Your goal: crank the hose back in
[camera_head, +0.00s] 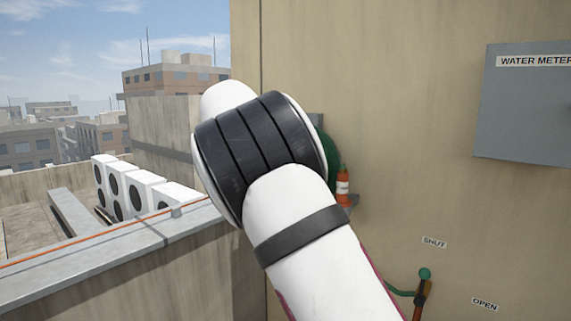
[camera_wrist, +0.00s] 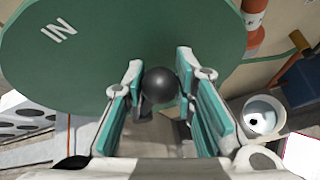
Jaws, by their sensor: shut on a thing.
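The green hose reel disc (camera_wrist: 75,60) fills the upper left of the wrist view, with "IN" lettered on it. A round black knob (camera_wrist: 160,86), seemingly the crank's handle, sits between the teal-padded fingers of my gripper (camera_wrist: 160,70), which is shut on it. In the head view my arm hides the gripper and most of the reel; only a green edge of the reel (camera_head: 329,148) shows. A thin orange line (camera_head: 110,237), perhaps the hose, runs along the parapet.
An orange bottle (camera_head: 343,187) with a white band stands right of the reel. A green-knobbed valve lever (camera_head: 424,274) sits low on the wall between "SHUT" and "OPEN" labels. A grey water meter box (camera_head: 525,110) is at upper right. A white bucket (camera_wrist: 262,116) shows at right.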

